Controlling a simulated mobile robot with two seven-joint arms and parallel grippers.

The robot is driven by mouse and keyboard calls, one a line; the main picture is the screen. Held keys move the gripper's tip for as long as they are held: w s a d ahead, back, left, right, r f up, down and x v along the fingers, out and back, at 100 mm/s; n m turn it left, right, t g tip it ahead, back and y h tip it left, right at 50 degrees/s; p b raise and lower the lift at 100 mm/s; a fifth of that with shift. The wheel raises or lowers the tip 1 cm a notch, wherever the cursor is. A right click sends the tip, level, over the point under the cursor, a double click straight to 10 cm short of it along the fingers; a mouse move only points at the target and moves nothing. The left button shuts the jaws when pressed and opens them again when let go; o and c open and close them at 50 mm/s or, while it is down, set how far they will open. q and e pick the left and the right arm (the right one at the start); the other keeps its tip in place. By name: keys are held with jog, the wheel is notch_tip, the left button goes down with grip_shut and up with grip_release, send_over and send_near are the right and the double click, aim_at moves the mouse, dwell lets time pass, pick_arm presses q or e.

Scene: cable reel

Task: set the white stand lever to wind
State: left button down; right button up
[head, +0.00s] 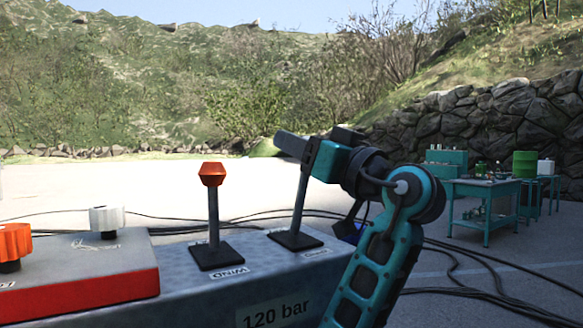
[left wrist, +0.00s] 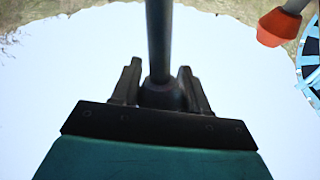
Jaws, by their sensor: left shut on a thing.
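A lever with a dark grey shaft (head: 300,205) rises from a black square base on the grey panel. Its top leans slightly right, and its knob is hidden by my left gripper (head: 291,146). The left gripper is shut on this lever near its top. In the left wrist view the shaft (left wrist: 160,45) runs between the two fingers of the left gripper (left wrist: 160,92). I cannot see a white part on this lever. A label by its base is too small to read. My right gripper is not in view.
Left of it stands an orange-knobbed lever (head: 213,205), with a label reading WIND by its base. A red and grey box (head: 90,270) with a white knob (head: 107,220) and an orange knob (head: 14,245) is further left. Cables lie on the ground; a teal table (head: 485,190) stands back right.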

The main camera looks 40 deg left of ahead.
pick_arm(q)
jog(key=shift+s+d+f+y+b, duration=0.15)
jog(key=shift+d+f+y+b, duration=0.15)
jog(key=shift+d+f+b, duration=0.1)
jog(key=shift+d+b, duration=0.2)
jog(key=shift+b, duration=0.1)
jog(key=shift+s+d+r+y, duration=0.1)
jog(key=shift+d+r+y, duration=0.05)
jog(key=shift+y, duration=0.15)
jog(key=shift+r, duration=0.1)
jog(key=c, duration=0.9)
grip_release()
jog(key=shift+c, duration=0.2)
jog(key=o, duration=0.4)
jog(key=shift+c, duration=0.2)
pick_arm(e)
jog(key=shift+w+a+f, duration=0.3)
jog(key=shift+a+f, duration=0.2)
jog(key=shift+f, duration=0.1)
